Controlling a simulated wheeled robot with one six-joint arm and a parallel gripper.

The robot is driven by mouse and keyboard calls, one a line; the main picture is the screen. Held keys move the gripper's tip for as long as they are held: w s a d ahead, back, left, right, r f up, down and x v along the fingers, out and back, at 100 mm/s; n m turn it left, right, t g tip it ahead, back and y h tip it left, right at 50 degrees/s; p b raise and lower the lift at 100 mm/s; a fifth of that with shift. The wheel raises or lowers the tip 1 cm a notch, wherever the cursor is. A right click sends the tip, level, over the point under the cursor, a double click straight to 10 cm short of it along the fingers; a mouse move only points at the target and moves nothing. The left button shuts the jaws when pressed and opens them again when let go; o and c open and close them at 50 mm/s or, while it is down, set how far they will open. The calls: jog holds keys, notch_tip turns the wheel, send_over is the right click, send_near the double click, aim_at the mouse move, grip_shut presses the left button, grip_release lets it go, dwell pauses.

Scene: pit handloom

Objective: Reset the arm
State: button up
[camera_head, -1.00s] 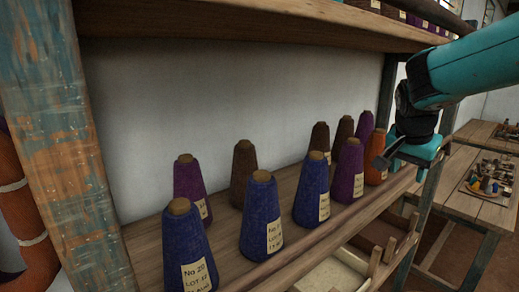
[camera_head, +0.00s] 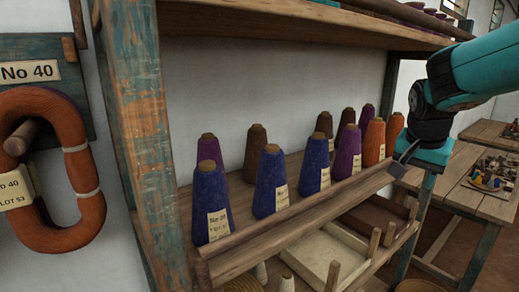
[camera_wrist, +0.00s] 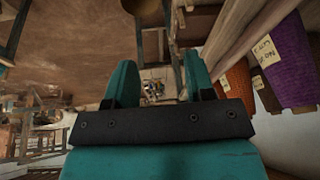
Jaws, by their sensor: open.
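My gripper (camera_head: 402,160) is at the right end of the shelf, just in front of its edge rail and close to the orange cones. In the wrist view my gripper (camera_wrist: 155,82) shows two teal fingers spread apart with nothing between them. My teal arm comes in from the upper right in the head view. The nearest yarn cones are an orange cone (camera_head: 374,143) and a purple cone (camera_head: 347,154); the purple cone also shows in the wrist view (camera_wrist: 288,62). I cannot tell the exact gap between gripper and shelf.
The wooden shelf rail (camera_head: 290,225) runs along the front of several blue, purple and brown cones. Trays (camera_head: 328,262) sit below. An orange skein (camera_head: 75,238) hangs at left. A work table (camera_head: 470,200) with small items stands at right.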

jog(key=s+a+f+n+g+y+b, duration=0.1)
jog(key=s+a+f+n+b, duration=0.3)
jog(key=s, duration=0.5)
jog(key=s+a+f+n+g+y+b, duration=0.1)
jog(key=s+a+f+n+y+b, duration=0.2)
jog(key=s+a+f+n, duration=0.3)
jog(key=s+a+f+n+g+y+b, duration=0.1)
jog(key=s+a+f+n+y+b, duration=0.1)
jog(key=s+a+f+n+b, duration=0.3)
jog(key=s+a+n, duration=0.1)
jog(key=s+a, duration=0.2)
jog(key=s, duration=0.4)
jog(key=shift+s+a+f+y, duration=0.15)
jog(key=shift+s+y, duration=0.15)
jog(key=shift+s, duration=0.05)
